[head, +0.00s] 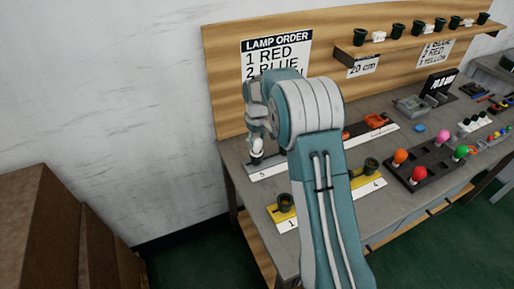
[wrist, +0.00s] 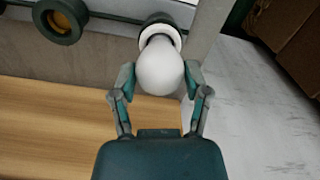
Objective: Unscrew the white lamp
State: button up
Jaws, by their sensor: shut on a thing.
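The white lamp (wrist: 160,62) sits in a dark socket (wrist: 158,20) with a white ring, at the top middle of the wrist view. My gripper (wrist: 159,80) has one finger on each side of the bulb and is shut on it. In the head view my gripper (head: 256,148) is low over the far left end of the bench, at a dark socket (head: 256,159) on a white strip marked 5.
An empty dark socket (wrist: 60,20) is beside the lamp's socket in the wrist view. In the head view, sockets stand on a yellow strip (head: 289,224) in front. A dark tray (head: 411,161) of coloured lamps is to the right. The wooden back panel (head: 225,75) rises close behind my gripper.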

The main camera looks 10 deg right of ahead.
jog(key=shift+n, duration=0.8)
jog(key=n, duration=0.3)
jog(key=shift+n, duration=0.8)
jog(key=n, duration=0.4)
jog(key=shift+n, duration=0.3)
